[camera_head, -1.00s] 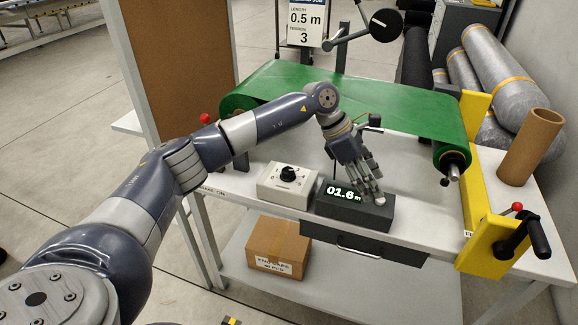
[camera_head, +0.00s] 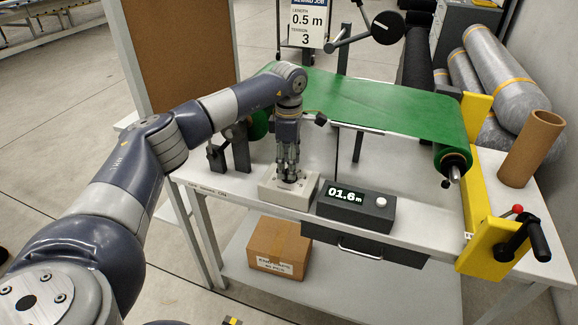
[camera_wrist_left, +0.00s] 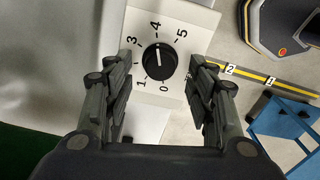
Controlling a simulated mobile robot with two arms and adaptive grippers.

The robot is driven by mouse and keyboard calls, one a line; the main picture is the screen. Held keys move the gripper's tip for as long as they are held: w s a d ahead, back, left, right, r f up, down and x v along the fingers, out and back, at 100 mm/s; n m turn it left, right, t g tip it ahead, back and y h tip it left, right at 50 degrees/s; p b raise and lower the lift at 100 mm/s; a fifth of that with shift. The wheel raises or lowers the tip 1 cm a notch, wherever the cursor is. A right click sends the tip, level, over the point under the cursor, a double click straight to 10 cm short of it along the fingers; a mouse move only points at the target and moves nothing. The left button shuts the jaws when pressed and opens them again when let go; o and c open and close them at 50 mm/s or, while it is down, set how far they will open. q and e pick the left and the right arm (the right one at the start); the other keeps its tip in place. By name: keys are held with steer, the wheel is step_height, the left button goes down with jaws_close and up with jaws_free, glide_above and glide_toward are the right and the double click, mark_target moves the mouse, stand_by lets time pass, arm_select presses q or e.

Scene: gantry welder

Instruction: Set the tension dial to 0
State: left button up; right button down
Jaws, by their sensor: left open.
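The tension dial is a black round knob (camera_wrist_left: 160,61) on a white box with a printed scale from 0 to 5. My left gripper (camera_head: 288,179) points down over the box. In the left wrist view my left gripper (camera_wrist_left: 160,95) is open, its fingers on either side of the knob and seemingly apart from it. My right gripper is out of view.
A dark counter box (camera_head: 330,208) reading 01.6 m with a white button stands right of the dial box. A green roll (camera_head: 390,105) lies behind. A yellow frame with a black crank (camera_head: 515,235) and a cardboard tube (camera_head: 530,148) are at right.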

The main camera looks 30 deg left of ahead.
arm_select(q)
steer(key=shift+f, duration=1)
steer(key=shift+c, duration=0.2)
steer(key=c, duration=1)
